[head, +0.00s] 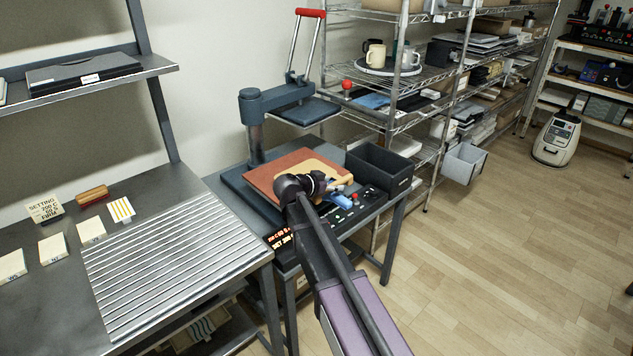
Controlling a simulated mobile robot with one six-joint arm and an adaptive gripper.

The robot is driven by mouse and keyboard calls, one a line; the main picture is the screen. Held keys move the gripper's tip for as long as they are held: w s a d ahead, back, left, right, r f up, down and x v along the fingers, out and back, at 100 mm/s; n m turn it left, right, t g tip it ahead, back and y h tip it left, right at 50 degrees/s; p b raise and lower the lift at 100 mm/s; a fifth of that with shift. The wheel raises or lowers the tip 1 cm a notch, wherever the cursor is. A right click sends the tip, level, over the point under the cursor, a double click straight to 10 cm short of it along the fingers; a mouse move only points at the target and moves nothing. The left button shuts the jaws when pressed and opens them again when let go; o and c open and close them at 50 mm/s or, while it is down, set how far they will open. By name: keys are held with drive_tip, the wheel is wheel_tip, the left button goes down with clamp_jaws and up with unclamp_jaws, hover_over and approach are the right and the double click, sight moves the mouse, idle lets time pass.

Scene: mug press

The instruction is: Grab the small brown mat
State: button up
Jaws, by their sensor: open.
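A reddish-brown mat (283,168) lies flat on the lower bed of the press (253,125). A smaller tan piece (327,166) lies over its right part. My arm reaches in from the bottom, and its dark wrist covers the mat's front right part. My gripper (338,186) is open near the right edge of the tan piece. It is small here, and I cannot tell whether it touches anything. A blue item (346,201) shows just below it, partly hidden.
The press has a raised upper plate (305,111) and a red-topped lever (311,13). A dark bin (380,168) stands close on the right. Wire shelves (400,75) with mugs rise behind. A ribbed metal bench (180,265) is at left.

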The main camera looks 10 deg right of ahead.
idle(0.5)
clamp_jaws()
